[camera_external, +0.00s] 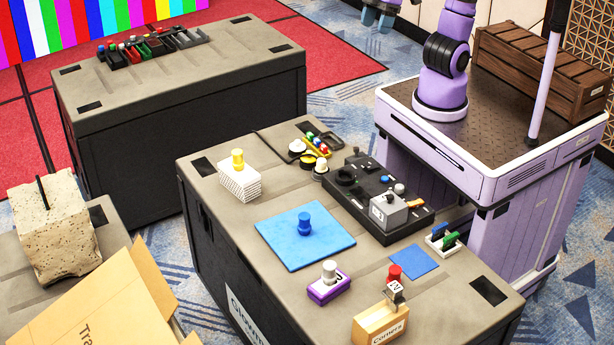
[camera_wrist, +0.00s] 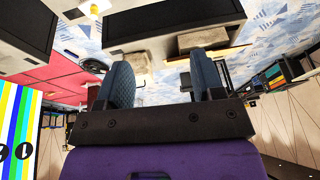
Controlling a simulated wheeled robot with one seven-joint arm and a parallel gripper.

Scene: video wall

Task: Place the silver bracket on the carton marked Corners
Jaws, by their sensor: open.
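The orange-tan carton (camera_external: 380,325) marked Corners stands at the front right of the middle table. A small silver piece (camera_external: 395,292), which looks like the bracket, sits upright on or against its top, with a red knob (camera_external: 394,272) above it. I cannot tell how it rests there. A grey block (camera_external: 389,211) with a white label sits on the black tray behind. My gripper (camera_wrist: 160,60) shows in the wrist view with its two blue-grey fingers apart and nothing between them.
The table (camera_external: 240,222) also holds a blue mat (camera_external: 285,245) with a blue knob, a purple box (camera_external: 328,288), a white stack (camera_external: 240,183) and a black tray (camera_external: 355,205). A small blue mat (camera_external: 414,262) lies bare behind the carton. A rough stone block (camera_external: 55,225) stands far left.

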